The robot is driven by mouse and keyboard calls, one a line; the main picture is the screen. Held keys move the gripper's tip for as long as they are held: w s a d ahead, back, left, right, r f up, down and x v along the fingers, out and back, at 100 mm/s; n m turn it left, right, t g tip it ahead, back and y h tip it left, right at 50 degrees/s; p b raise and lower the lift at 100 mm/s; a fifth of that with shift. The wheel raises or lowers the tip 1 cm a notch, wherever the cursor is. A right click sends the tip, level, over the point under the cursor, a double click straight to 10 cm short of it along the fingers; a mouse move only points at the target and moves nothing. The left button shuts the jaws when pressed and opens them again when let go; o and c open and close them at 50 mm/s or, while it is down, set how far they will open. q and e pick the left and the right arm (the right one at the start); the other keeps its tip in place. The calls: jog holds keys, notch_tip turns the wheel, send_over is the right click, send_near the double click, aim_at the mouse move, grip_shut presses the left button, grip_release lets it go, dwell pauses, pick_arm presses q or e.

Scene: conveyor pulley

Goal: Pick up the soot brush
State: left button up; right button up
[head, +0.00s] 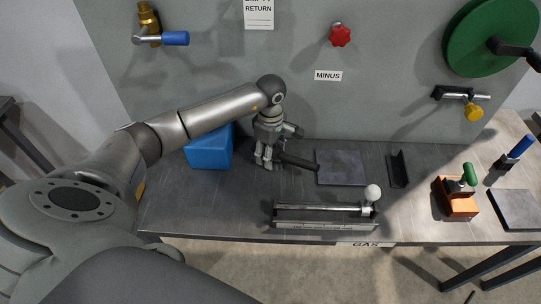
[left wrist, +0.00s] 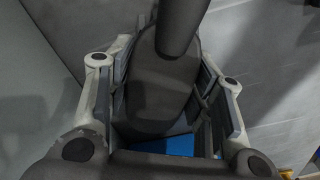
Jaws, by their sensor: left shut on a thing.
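The soot brush (head: 300,162) is a dark grey tool with a round handle pointing right in the head view. My left gripper (head: 266,163) is shut on it above the back of the workbench, in front of the grey panel. In the left wrist view the brush's broad dark part (left wrist: 160,85) sits between the fingers, and its round shaft runs up out of the top of the picture. Its lower end is partly hidden by the gripper. My right gripper is not in view.
A blue bin (head: 208,150) stands left of the gripper. A dark square plate (head: 341,167), an angled black bracket (head: 399,167) and a rail with a white knob (head: 324,215) lie right and front. An orange block (head: 458,197) stands farther right. The bench's (head: 185,205) front left is bare.

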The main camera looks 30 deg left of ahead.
pick_arm(q)
jog(key=shift+c, duration=0.6)
jog(key=shift+r, duration=0.15)
jog(key=shift+s+d+r+b, duration=0.1)
jog(key=shift+s+r+b, duration=0.05)
jog(key=shift+b, duration=0.2)
notch_tip(320, 180, up, 11)
jog(key=b, duration=0.2)
jog(key=s+d+b, duration=0.1)
jog(key=s+d, duration=0.4)
jog(key=s, duration=0.3)
jog(key=s+d+b, duration=0.2)
jog(key=s+d, duration=0.3)
jog(key=s, duration=0.3)
jog(key=shift+s+d, duration=0.15)
jog(key=shift+s, duration=0.25)
